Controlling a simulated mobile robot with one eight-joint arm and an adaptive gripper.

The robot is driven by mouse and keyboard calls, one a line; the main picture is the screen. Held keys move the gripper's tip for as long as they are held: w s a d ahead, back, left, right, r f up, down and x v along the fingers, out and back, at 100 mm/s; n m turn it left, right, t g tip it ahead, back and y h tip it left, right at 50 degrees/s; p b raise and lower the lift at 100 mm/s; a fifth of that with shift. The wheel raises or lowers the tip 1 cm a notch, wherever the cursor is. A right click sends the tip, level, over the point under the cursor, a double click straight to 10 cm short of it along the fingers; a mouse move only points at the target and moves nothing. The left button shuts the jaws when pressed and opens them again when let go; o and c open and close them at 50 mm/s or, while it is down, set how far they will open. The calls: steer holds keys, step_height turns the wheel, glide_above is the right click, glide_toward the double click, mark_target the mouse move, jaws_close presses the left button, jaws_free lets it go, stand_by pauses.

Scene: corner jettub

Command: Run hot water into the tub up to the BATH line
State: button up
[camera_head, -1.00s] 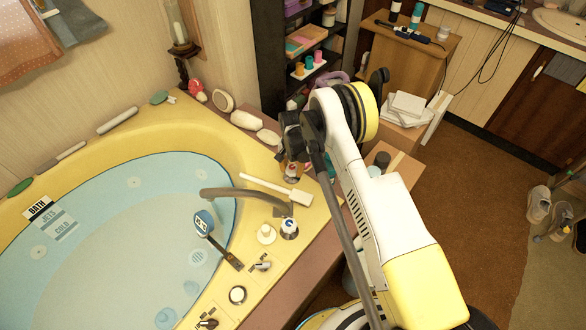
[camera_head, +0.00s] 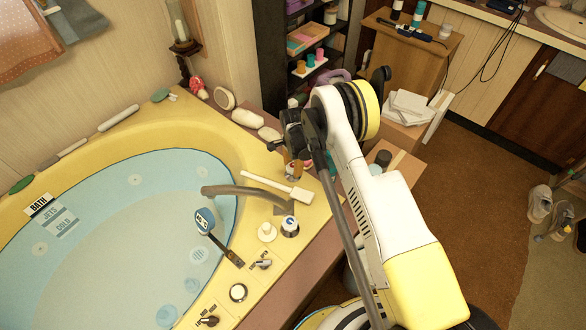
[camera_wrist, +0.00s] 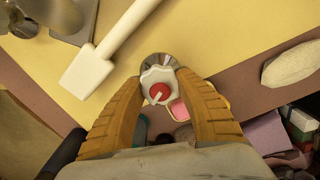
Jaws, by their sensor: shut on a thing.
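In the wrist view, a white lobed tap knob (camera_wrist: 150,76) with a red centre and small white pointer sits on a round chrome base. My gripper (camera_wrist: 160,97) has its orange fingers closed around it. In the head view my gripper (camera_head: 294,168) is at the tub's far right rim and mostly hides the knob. The grey spout (camera_head: 235,190) reaches over the blue basin (camera_head: 190,165); I see no clear stream from it. The BATH mark (camera_head: 40,205) tops the level labels JETS and COLD on the left wall. The water level is hard to tell.
A white brush-like tool (camera_head: 275,187) lies beside the spout. Pale stones (camera_head: 247,118) stand on the corner ledge.

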mark_target(293, 164)
steer(key=m, duration=0.5)
stand_by(0.3)
steer(key=shift+m, duration=0.6)
steer(key=o, duration=1.2)
steer(key=shift+r, duration=0.1)
steer(key=shift+r+p, duration=1.6)
steer(key=shift+r, duration=2.3)
steer(key=shift+r, duration=0.1)
